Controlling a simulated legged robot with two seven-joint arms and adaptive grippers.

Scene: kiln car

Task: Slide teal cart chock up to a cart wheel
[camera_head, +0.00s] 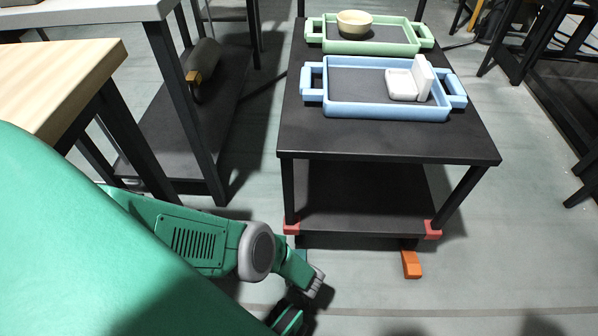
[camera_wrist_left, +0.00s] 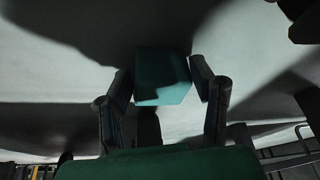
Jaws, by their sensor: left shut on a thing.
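In the left wrist view the teal chock (camera_wrist_left: 163,80) is a block on the pale floor between the two fingers of my left gripper (camera_wrist_left: 161,72), which is shut on it. In the head view my green left arm reaches down to the floor by the cart's near left leg, and the gripper there is partly cut off and hard to read. The black cart (camera_head: 390,146) stands just beyond. Its wheels are mostly hidden in shadow below the red corner pieces. A small teal patch shows below the left corner; I cannot tell whether it is the chock. My right gripper is out of view.
An orange block (camera_head: 411,264) lies on the floor below the cart's near right corner. A blue tray (camera_head: 340,111) with a white item and a green tray (camera_head: 345,46) with a bowl (camera_head: 354,22) sit on the cart. Tables stand at left. Floor at right front is clear.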

